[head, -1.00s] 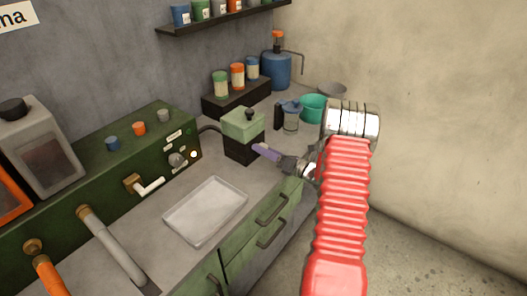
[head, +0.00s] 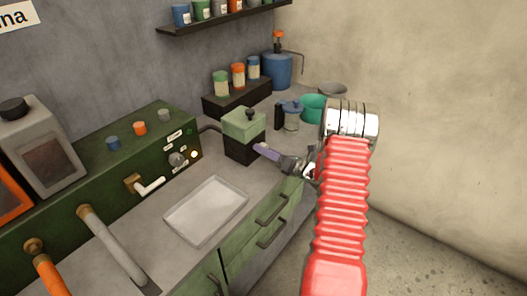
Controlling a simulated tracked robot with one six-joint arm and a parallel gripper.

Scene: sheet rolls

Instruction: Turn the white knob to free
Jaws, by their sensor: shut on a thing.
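A pale grey-white round knob (head: 178,160) is on the front of the green panel (head: 70,195) at the left, between small labels too small to read. A small white round spot (head: 194,154) sits just right of it. My gripper (head: 285,162) is right of the panel, well apart from the knob. It is shut on a purple bar (head: 267,153) with a pale end, in front of a black box with a green top (head: 243,124). I cannot tell whether the bar touches the box. The fingertips are small and partly hidden.
A white lever (head: 150,187) and a grey pipe (head: 112,242) stick out from the panel. A shallow tray (head: 206,240) lies on the counter before it. Drawers with handles are below.

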